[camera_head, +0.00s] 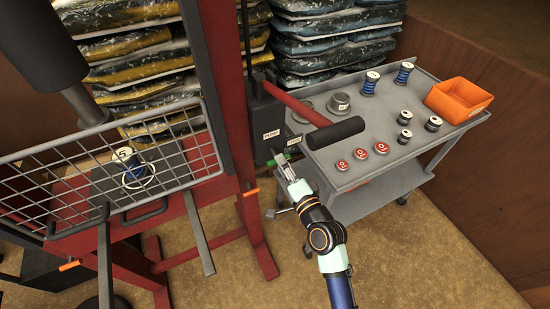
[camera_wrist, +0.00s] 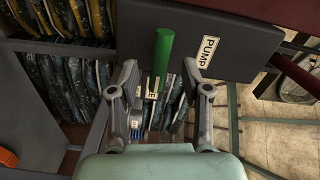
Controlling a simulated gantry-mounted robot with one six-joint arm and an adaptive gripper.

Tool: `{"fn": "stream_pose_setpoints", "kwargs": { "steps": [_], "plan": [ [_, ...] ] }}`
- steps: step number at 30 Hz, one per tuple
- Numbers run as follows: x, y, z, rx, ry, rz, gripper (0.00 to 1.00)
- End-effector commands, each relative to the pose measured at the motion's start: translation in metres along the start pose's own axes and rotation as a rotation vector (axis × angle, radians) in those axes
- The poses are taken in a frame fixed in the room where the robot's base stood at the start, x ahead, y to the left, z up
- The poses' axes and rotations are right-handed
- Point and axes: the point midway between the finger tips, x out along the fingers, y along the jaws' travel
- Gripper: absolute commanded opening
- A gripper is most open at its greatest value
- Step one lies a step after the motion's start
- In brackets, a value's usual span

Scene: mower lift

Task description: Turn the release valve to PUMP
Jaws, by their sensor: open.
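The release valve shows as a green handle (camera_wrist: 163,52) in the wrist view, and its green end (camera_head: 279,159) shows small in the head view. My gripper (camera_head: 283,168) is at the valve, below the dark pump block (camera_head: 266,118). In the wrist view my gripper (camera_wrist: 160,78) is open, with one finger on each side of the green handle and visible gaps between. A PUMP label (camera_wrist: 207,51) is on the dark block right of the handle. A second white label (camera_wrist: 152,88), partly hidden, shows between the fingers.
A black-ended red bar (camera_head: 335,132) sticks out above my gripper. A grey cart (camera_head: 375,135) with spools, red-topped discs and an orange bin (camera_head: 459,99) stands to the right. The red lift frame (camera_head: 220,110) and wire basket (camera_head: 60,170) are on the left.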

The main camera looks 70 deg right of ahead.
Motion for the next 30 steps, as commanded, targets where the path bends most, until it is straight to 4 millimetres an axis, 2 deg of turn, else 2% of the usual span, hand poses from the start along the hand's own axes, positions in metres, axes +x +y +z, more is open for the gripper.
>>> {"fn": "stream_pose_setpoints", "kwargs": {
  "steps": [3, 6, 15, 24, 30],
  "plan": [
    [0.021, 0.001, 0.001, -0.001, -0.001, -0.001, 0.48],
    [0.030, 0.001, 0.001, -0.001, -0.001, -0.001, 0.48],
    [0.035, 0.000, 0.001, -0.001, -0.001, 0.000, 0.48],
    [0.034, 0.000, 0.001, -0.001, -0.001, 0.000, 0.00],
    [0.034, 0.000, 0.001, -0.003, -0.001, 0.000, 0.00]
  ]
}}
